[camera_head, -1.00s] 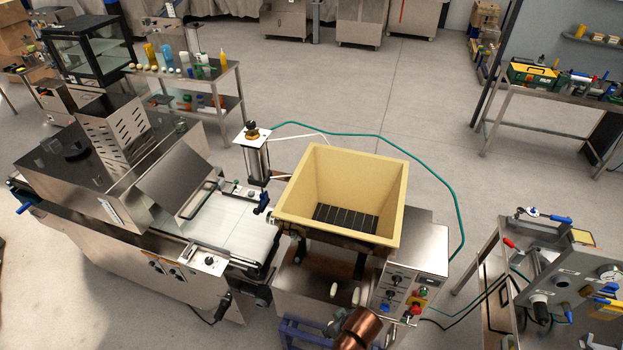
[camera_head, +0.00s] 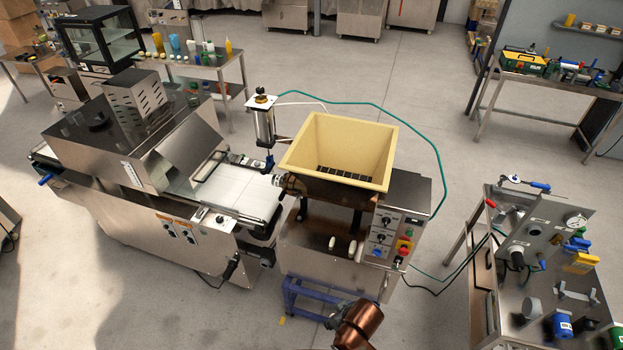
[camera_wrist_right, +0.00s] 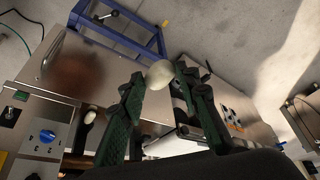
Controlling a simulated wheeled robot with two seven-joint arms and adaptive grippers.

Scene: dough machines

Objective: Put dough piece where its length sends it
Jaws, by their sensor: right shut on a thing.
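My right gripper (camera_wrist_right: 165,105) shows only in the right wrist view, with its dark green fingers closed around a pale, rounded dough piece (camera_wrist_right: 160,75) at the tips. The fingers hide part of that piece, and its full length is hard to judge. Two pale elongated pieces, a left one (camera_head: 332,243) and a right one (camera_head: 352,247), show at the front of the hopper machine (camera_head: 310,262) in the head view. One pale piece (camera_wrist_right: 90,116) shows against the machine in the wrist view. My left gripper is out of view.
The yellow hopper (camera_head: 385,185) sits atop the machine, with a control panel (camera_head: 385,238) at its right. A conveyor (camera_head: 235,195) adjoins it on the left. A blue stand (camera_head: 300,298) is below. A cluttered table (camera_head: 490,285) stands right, with open floor between.

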